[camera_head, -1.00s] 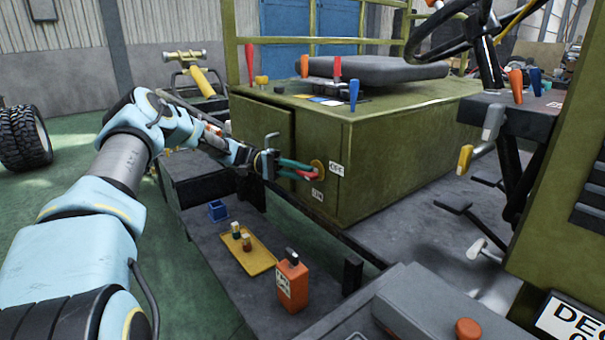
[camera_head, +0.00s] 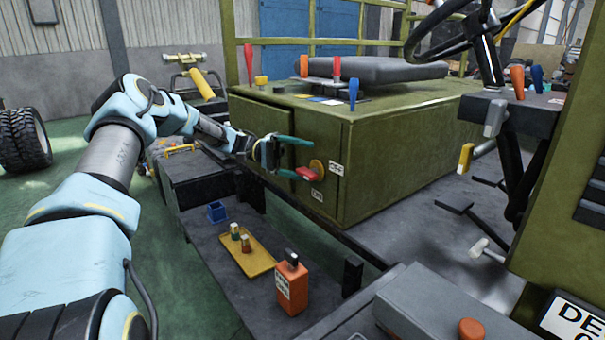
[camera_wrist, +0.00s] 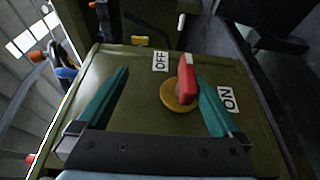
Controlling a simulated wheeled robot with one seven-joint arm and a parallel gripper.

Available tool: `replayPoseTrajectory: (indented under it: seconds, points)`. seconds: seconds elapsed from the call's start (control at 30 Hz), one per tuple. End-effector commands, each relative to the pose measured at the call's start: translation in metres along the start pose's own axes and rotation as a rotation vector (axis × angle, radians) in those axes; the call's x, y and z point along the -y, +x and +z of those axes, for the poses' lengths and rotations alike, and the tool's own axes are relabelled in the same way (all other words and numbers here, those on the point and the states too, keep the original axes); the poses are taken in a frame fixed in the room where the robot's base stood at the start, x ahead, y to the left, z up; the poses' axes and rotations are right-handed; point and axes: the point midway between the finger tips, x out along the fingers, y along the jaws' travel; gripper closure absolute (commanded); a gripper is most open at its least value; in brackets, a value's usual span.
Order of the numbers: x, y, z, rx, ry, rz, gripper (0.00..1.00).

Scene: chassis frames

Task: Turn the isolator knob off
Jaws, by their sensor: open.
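The isolator knob is a red handle (camera_head: 307,174) on a round yellow plate (camera_head: 317,166), set in the green cabinet's side. In the wrist view the red handle (camera_wrist: 186,79) lies close beside the right finger; I cannot tell whether they touch. The OFF label (camera_wrist: 160,61) is up and left of the knob, and the ON label (camera_wrist: 228,98) is to its right, partly beside the finger. My gripper (camera_head: 303,160) is open, its teal fingers spread in front of the panel. It holds nothing, and its lower finger is nearest the handle.
The green cabinet (camera_head: 390,165) carries coloured levers and a dark seat pad (camera_head: 375,70) on top. The air before the panel's left part is clear.

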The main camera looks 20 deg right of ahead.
Motion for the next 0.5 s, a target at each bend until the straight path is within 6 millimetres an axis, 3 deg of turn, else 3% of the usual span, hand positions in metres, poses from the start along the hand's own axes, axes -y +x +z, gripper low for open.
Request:
replayPoseTrajectory:
  seconds: [0.03, 0.2, 0.5]
  points:
    - [-0.026, -0.001, -0.001, 0.003, 0.02, 0.023, 0.44]
    - [-0.058, -0.003, -0.001, 0.0, 0.024, 0.023, 0.44]
    - [-0.078, -0.004, 0.001, -0.003, 0.02, 0.024, 0.44]
